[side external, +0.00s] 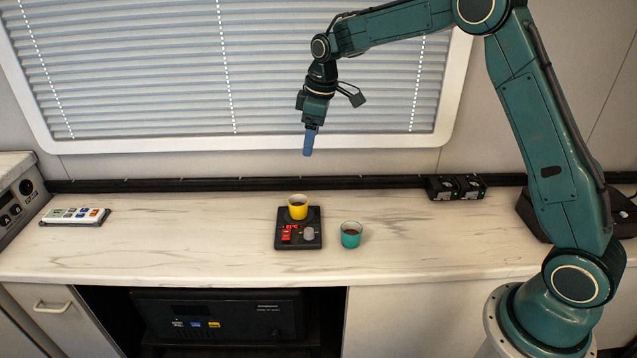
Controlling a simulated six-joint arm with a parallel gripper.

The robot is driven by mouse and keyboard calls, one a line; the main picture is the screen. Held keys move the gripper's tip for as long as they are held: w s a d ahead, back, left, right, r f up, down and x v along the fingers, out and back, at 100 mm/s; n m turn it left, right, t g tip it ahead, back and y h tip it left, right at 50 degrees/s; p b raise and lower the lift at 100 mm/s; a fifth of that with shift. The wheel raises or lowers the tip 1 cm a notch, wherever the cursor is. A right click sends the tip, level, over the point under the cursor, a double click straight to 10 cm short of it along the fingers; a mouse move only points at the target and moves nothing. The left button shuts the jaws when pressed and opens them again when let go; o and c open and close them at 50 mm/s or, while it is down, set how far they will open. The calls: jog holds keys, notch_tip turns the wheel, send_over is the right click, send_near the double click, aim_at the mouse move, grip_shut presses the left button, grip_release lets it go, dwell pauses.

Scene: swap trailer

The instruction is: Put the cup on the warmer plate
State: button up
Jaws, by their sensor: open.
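A black warmer plate (282,242) lies on the marbled counter, with red parts and a grey knob on its front half. A yellow cup (298,209) with dark contents stands upright on its back half. A teal cup (351,240), also with dark contents, stands upright on the counter just right of the warmer, apart from it. My gripper (308,152) points down, high above the counter and the yellow cup in the picture, open and empty. Its blue fingers overlap from this side, so the gap between them is hidden.
A remote-like keypad (76,216) lies at the left of the counter (180,235), beside a panel with knobs (20,195). The counter is clear on both sides of the warmer and teal cup.

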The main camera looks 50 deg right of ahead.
jog(key=s+a+r+m+t, duration=0.1)
jog(key=s+a+r+m, duration=0.1)
jog(key=s+r, duration=0.55)
jog(key=s+a+r+m+t, duration=0.1)
jog(key=s+r, duration=0.4)
jog(key=s, duration=0.5)
jog(key=s+a+f+m+t, duration=0.1)
jog(key=s+m, duration=0.3)
jog(key=s, duration=1.6)
jog(key=shift+a+f+t+h, duration=0.15)
jog(key=shift+f+t+h, duration=0.15)
jog(key=shift+f, duration=0.4)
